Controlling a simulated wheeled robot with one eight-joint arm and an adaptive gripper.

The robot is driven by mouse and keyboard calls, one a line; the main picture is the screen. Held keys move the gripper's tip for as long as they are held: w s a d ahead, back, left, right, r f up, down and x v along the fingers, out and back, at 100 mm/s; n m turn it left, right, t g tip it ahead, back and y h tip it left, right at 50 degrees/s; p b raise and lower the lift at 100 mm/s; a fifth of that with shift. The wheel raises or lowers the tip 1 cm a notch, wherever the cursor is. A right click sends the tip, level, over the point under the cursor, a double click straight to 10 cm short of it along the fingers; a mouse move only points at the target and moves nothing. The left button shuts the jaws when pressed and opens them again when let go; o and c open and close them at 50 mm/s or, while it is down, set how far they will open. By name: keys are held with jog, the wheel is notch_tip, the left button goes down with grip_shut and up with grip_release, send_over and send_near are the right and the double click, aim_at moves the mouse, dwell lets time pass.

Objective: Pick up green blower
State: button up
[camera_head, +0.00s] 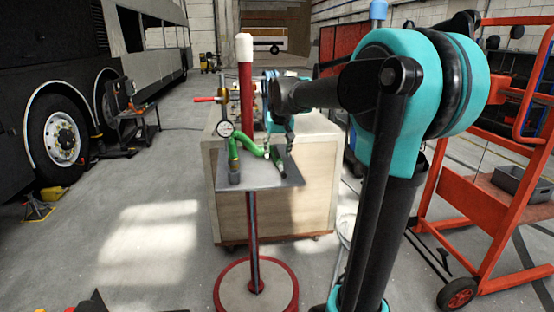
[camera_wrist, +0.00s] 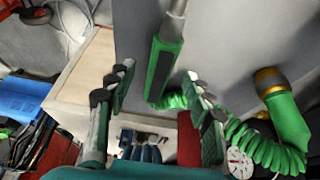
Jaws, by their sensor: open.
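The green blower (camera_wrist: 165,66) has a green grip and a grey metal nozzle. In the wrist view it lies on the grey tray (camera_wrist: 232,42), between the fingers of my gripper (camera_wrist: 160,77). The fingers are open, with a gap on both sides of the blower; I cannot tell how far above it they are. A green coiled hose (camera_wrist: 262,148) runs near the blower's lower end. In the head view the blower (camera_head: 277,160) is small and partly hidden at the tray's right side, below my gripper.
The tray stands on a red post with a round base (camera_head: 256,288). A gauge (camera_head: 225,129) and a brass-collared green fitting (camera_wrist: 285,112) are close to the blower. A wooden cabinet (camera_head: 312,200) stands behind, an orange cart (camera_head: 490,205) at right.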

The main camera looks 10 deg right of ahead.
jog(key=shift+x, duration=1.1)
grip_shut()
